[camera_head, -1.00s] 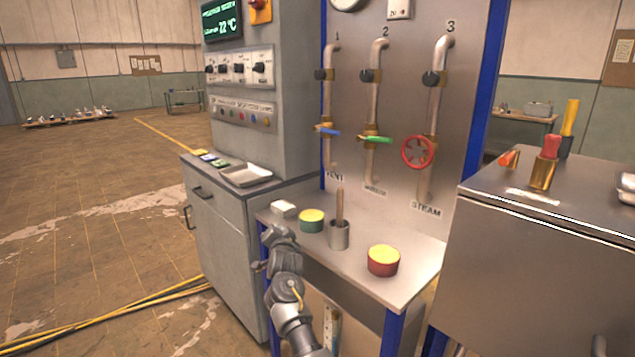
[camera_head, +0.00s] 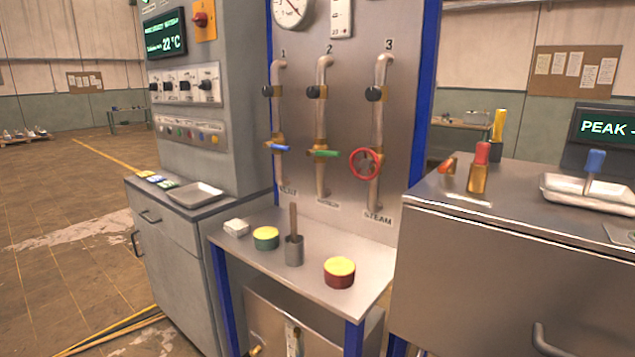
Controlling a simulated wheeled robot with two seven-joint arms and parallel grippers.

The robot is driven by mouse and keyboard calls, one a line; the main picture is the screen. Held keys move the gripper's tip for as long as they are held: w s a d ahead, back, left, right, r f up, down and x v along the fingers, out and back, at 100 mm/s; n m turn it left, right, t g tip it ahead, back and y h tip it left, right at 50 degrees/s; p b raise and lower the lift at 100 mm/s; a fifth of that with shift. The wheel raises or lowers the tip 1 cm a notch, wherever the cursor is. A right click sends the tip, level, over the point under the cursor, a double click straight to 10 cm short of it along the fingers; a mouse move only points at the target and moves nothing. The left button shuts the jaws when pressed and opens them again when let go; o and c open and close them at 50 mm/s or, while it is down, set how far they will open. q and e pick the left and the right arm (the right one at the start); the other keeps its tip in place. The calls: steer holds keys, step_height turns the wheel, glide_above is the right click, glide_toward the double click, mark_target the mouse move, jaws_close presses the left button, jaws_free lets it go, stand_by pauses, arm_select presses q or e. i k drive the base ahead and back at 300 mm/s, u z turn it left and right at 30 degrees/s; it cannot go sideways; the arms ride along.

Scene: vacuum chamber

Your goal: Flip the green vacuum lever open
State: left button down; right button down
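The green vacuum lever (camera_head: 323,153) sits on the middle pipe, numbered 2, of the upright metal panel (camera_head: 346,60). Its handle lies about horizontal and points to the right. A blue lever (camera_head: 279,147) is on pipe 1 to its left. A red round handwheel (camera_head: 364,163) is on pipe 3 to its right. Neither of my grippers shows in the head view.
Below the panel, a metal shelf (camera_head: 310,285) holds a white block (camera_head: 236,227), a green tin (camera_head: 266,238), a cup with a stick (camera_head: 294,250) and a red tin (camera_head: 339,272). A grey control cabinet (camera_head: 170,235) stands left; a metal counter (camera_head: 500,240) stands right.

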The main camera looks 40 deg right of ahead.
mark_target(328, 154)
steer(key=u, duration=1)
steer(key=i, duration=0.6)
steer(key=z, duration=3.85)
